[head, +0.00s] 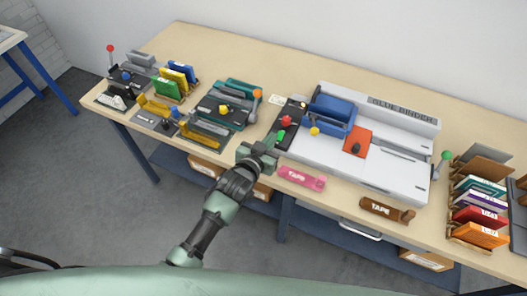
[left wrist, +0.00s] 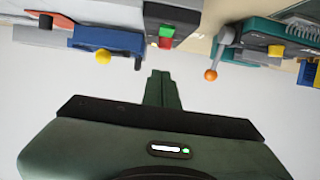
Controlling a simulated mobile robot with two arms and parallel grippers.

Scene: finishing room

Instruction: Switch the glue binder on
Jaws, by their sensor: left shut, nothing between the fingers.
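The glue binder (head: 400,165) is a long white machine labelled "GLUE BINDER", with a blue clamp (head: 330,112) and an orange-red plate (head: 358,140). A dark control panel (head: 292,109) at its left end carries a red button (head: 286,120) and a green button (head: 280,136). Both buttons also show in the left wrist view, green (left wrist: 167,30) and red (left wrist: 165,43). My left gripper (head: 271,151) is shut and empty, just in front of the panel on the green button's side. Its closed fingers (left wrist: 161,73) appear apart from the buttons. My right gripper is out of view.
Pink (head: 300,178) and brown (head: 387,210) tape dispensers lie along the front edge. A teal machine (head: 230,103) and smaller devices stand at left. A rack of coloured books (head: 480,215) stands at right. The rear left tabletop is clear.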

